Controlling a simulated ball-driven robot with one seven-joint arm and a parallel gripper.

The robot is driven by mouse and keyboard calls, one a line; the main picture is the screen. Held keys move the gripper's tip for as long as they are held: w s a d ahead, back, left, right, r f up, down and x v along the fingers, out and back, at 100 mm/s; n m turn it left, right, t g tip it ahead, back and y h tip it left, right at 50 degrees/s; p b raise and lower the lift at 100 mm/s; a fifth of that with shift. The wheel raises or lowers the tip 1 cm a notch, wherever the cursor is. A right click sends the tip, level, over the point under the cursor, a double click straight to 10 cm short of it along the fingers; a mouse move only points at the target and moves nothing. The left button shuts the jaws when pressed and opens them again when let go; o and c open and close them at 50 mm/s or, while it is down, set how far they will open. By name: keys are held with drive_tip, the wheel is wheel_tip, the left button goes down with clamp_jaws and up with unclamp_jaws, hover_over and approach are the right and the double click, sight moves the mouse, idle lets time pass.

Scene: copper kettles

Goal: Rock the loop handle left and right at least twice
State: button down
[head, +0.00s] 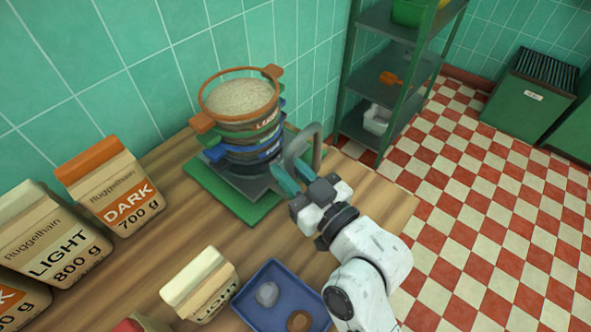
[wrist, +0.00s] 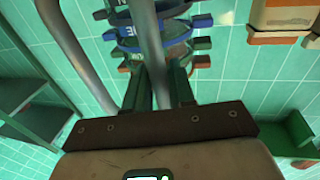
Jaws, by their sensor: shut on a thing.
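The grey loop handle (head: 317,146) rises at the right side of the sieve shaker. In the wrist view, one bar of the loop handle (wrist: 148,48) runs down between the fingers, and its other bar is at the left. My gripper (head: 284,181) is shut on the near bar of the loop; its fingers also show in the wrist view (wrist: 158,88). The stack of sieves (head: 246,130) stands on a dark base, and the orange-rimmed top sieve holds pale grains. The handle's lower end is partly hidden by my gripper.
The shaker stands on a green board (head: 215,199) on a wooden worktop (head: 160,240). Flour bags, including the DARK one (head: 110,190), stand at the left. A small LIGHT bag (head: 200,285) and a blue tray (head: 262,325) are in front. A metal shelf (head: 395,55) is behind.

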drive_tip(key=shift+s+a+f+n+b, duration=0.25)
drive_tip(key=shift+s+n+b, duration=0.1)
drive_tip(key=shift+n, duration=0.25)
drive_tip(key=c, duration=1.1)
unclamp_jaws()
drive_tip(key=b+v, duration=0.1)
drive_tip(key=v, duration=0.9)
drive_tip(key=shift+s+d+f, duration=0.15)
drive_tip(key=shift+s+d, duration=0.1)
drive_tip(key=shift+s, duration=0.1)
